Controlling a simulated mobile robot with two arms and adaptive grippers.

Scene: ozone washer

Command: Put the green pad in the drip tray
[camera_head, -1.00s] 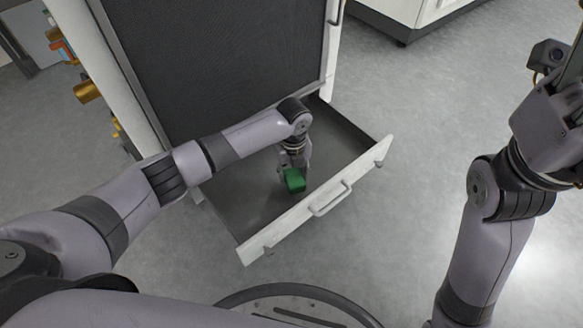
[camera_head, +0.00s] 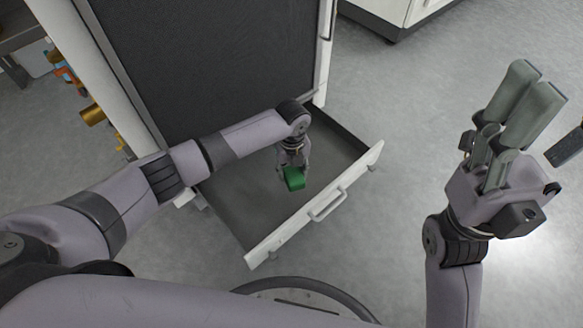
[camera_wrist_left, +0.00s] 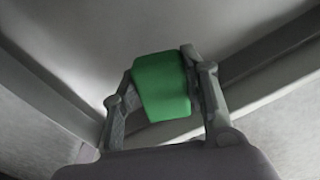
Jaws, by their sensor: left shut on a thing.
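The green pad (camera_head: 294,180) is a small green block held in my left gripper (camera_head: 293,170), over the inside of the drip tray. The drip tray (camera_head: 240,222) is a wide, shallow grey drawer with a white front, pulled out from the base of a cabinet. In the left wrist view the pad (camera_wrist_left: 162,86) sits between both fingers, with the pale tray floor beyond it. I cannot tell whether the pad touches the floor. My right gripper (camera_head: 527,95) is raised at the right, away from the tray, fingers pointing up, with nothing visible between them.
The cabinet's dark panel (camera_head: 210,60) rises behind the tray. The tray's white front has a bar handle (camera_head: 327,204). Brass and coloured fittings (camera_head: 92,115) stick out at the cabinet's left side. A white cabinet (camera_head: 400,12) stands at the back. The floor between is clear.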

